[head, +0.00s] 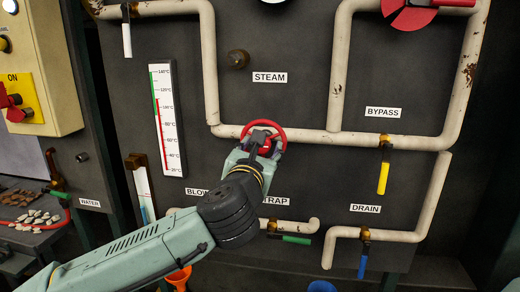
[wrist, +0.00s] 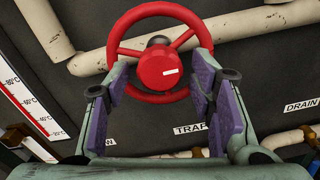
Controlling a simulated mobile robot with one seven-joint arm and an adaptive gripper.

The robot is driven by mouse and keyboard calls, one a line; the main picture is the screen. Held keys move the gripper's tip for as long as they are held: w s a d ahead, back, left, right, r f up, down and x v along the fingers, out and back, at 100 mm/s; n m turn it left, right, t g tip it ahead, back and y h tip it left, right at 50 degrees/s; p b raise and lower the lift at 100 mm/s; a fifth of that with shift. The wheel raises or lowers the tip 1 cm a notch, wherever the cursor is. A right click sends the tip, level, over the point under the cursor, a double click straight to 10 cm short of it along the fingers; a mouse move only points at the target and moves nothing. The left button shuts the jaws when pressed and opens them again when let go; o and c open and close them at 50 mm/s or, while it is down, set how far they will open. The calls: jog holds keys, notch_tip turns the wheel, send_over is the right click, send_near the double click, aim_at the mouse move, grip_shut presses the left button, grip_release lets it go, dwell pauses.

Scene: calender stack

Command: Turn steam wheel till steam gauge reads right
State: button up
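The red steam wheel (head: 279,129) sits on the pale pipe below the STEAM label (head: 269,77). In the wrist view the wheel (wrist: 158,68) faces me, with a short white mark on its hub pointing right. My gripper (head: 262,150) is at the wheel; in the wrist view its purple-padded fingers (wrist: 162,85) stand wide apart on either side of the hub, overlapping the lower rim. Contact with the rim cannot be told. A round fitting (head: 272,1) above the STEAM label is cut off by the top edge, so no steam gauge reading shows.
A thermometer strip (head: 167,120) in °C hangs left of the wheel. A yellow lever (head: 383,178), green lever (head: 295,240) and blue lever (head: 362,266) sit on nearby pipes. A red part (head: 408,18) is above the BYPASS label (head: 383,113).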

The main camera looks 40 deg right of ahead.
jog(key=c, duration=1)
jog(key=n+b, duration=0.1)
jog(key=n, duration=0.2)
jog(key=shift+f+n, duration=0.1)
jog(key=shift+n, duration=0.3)
jog(key=n+b, duration=0.1)
jog(key=n, duration=0.2)
jog(key=shift+s+d+n+b, duration=0.1)
jog(key=shift+n+b, duration=0.2)
jog(key=shift+b, duration=0.05)
jog(key=n+b, duration=0.1)
jog(key=n, duration=0.3)
jog(key=shift+n, duration=0.3)
jog(key=shift+r+n+p, duration=0.15)
jog(key=shift+n, duration=3.2)
jog(key=shift+r+n+p, duration=0.1)
jog(key=shift+r+n, duration=0.05)
jog(key=shift+n, duration=3.25)
jog(key=shift+r+n+p, duration=0.15)
jog(key=shift+n, duration=3.2)
